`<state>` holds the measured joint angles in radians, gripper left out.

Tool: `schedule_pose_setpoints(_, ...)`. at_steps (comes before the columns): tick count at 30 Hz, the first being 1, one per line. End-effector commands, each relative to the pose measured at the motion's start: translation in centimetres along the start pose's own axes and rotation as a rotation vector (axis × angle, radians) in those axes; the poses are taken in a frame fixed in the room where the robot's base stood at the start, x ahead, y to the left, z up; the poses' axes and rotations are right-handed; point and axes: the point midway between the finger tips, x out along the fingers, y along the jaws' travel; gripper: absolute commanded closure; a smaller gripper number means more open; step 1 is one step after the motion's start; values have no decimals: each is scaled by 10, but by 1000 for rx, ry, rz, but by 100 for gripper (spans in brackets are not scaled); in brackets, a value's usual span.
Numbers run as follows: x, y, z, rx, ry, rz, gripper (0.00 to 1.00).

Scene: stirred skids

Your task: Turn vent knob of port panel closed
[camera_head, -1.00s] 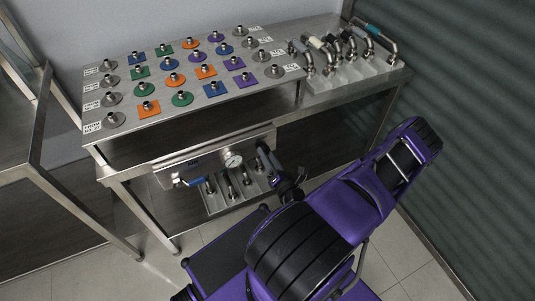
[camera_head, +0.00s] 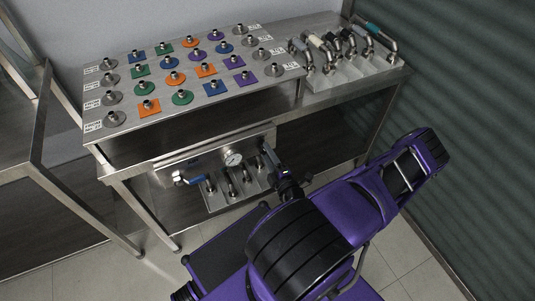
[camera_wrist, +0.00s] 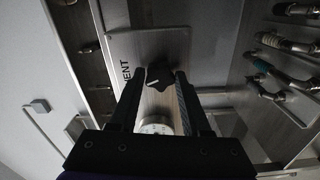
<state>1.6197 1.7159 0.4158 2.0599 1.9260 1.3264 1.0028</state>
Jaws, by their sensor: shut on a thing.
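In the wrist view the panel plate (camera_wrist: 125,48) carries the word VENT beside a black vent knob (camera_wrist: 158,76). My gripper (camera_wrist: 160,80) has its fingers on either side of the knob, shut on it. In the head view my gripper (camera_head: 268,156) is at the panel's right end and hides the knob there.
The steel table (camera_head: 130,158) holds rows of coloured squares and discs with metal fittings. Hose fittings (camera_head: 345,45) stand in a rack at its right. Several metal fittings (camera_head: 232,183) stand in a rack below the panel. A ribbed wall (camera_head: 470,110) lies to the right.

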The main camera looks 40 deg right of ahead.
Motion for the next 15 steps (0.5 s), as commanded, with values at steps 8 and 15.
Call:
schedule_pose_setpoints(8,-1,-1,-1,217,1,-2,100)
schedule_pose_setpoints(15,-1,-1,-1,333,2,-2,100)
